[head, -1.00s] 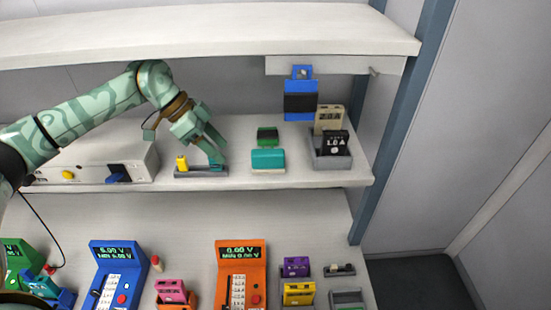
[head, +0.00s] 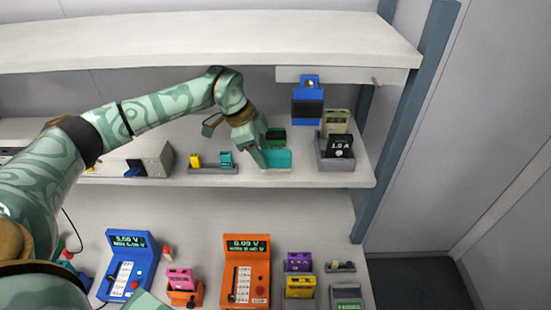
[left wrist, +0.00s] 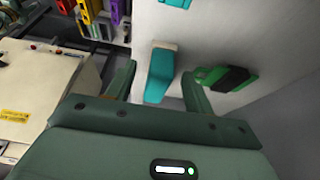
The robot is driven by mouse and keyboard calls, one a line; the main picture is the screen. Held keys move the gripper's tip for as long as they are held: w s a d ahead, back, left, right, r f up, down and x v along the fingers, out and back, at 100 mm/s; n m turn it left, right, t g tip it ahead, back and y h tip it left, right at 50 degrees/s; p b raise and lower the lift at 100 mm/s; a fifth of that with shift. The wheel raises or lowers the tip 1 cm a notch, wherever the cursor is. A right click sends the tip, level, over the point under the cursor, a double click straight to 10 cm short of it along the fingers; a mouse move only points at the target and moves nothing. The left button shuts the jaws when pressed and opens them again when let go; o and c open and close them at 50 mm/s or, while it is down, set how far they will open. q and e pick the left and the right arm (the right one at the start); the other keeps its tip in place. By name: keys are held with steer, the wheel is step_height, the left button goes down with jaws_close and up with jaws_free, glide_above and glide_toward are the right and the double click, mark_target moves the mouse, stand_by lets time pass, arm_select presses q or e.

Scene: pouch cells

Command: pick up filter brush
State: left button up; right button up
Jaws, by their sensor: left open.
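A teal block (head: 277,160) lies near the front of the middle shelf, and a green-and-black piece (head: 275,137) lies just behind it. I cannot tell for sure which of them is the filter brush. My left gripper (head: 258,158) is at the left end of the teal block, pointing down, and partly covers it. In the left wrist view the teal block (left wrist: 159,75) shows between the two open fingers, with nothing gripped. The green-and-black piece (left wrist: 228,79) lies beside the right finger there. My right gripper is not in view.
A grey holder (head: 338,164) with black and beige cards stands to the right. A small tray (head: 212,170) with yellow and teal pieces is to the left. A blue item (head: 308,105) hangs behind. The upper shelf (head: 200,45) is overhead. Blue and orange meters (head: 246,270) stand below.

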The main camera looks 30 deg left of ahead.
mark_target(277, 152)
arm_select(q)
steer(key=d, duration=0.1)
steer(key=w+d, duration=0.1)
steer(key=d+p, duration=0.1)
steer(key=shift+w+d+f, duration=0.15)
steer(key=shift+w+f, duration=0.2)
steer(key=shift+f, duration=0.2)
steer(key=c, duration=1.1)
steer(key=shift+r+b, duration=0.3)
steer(key=shift+r, duration=0.35)
steer(key=s+d+b, duration=0.1)
steer(key=s+d, duration=0.1)
steer(key=s, duration=0.3)
steer(key=s+d+b, duration=0.1)
steer(key=s+d, duration=0.2)
steer(key=s, duration=0.3)
steer(key=s+d+b, duration=0.1)
steer(key=s+d, duration=0.1)
steer(key=s, duration=0.3)
steer(key=shift+s+d+r, duration=0.1)
steer(key=shift+s+d, duration=0.05)
steer(key=shift+d, duration=0.25)
